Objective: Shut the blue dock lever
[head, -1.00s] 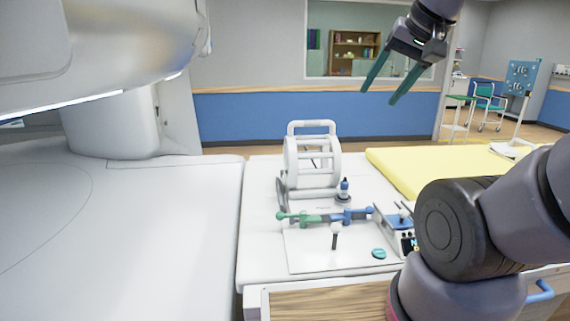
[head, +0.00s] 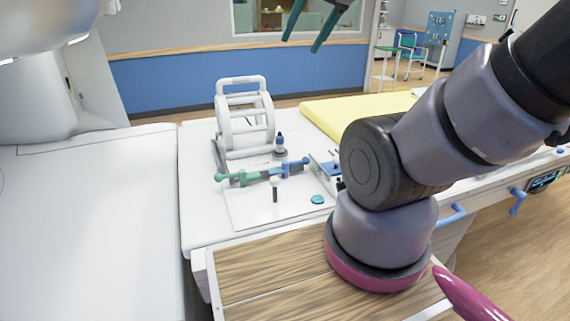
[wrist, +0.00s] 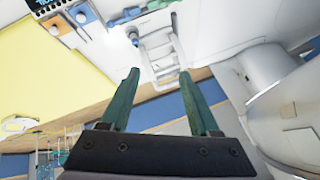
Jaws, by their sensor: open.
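The blue dock lever (head: 291,167) lies on the white table, to the right of a green lever (head: 238,178) and in line with it. A white ball knob (head: 275,181) on a dark stem stands in front of the two. My gripper (head: 304,38) is open and empty, high above the far side of the table, at the top edge of the head view. In the wrist view its green fingers (wrist: 162,98) are spread apart, with nothing between them. The levers show small at the top of that view, where I cannot make out the blue lever's exact position.
A white coil frame (head: 245,118) stands behind the levers, with a dark-blue-topped post (head: 280,145) beside it. A teal disc (head: 317,199) lies on the table in front. A yellow pad (head: 340,118) lies at the back right. The large white magnet housing (head: 45,85) fills the left.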

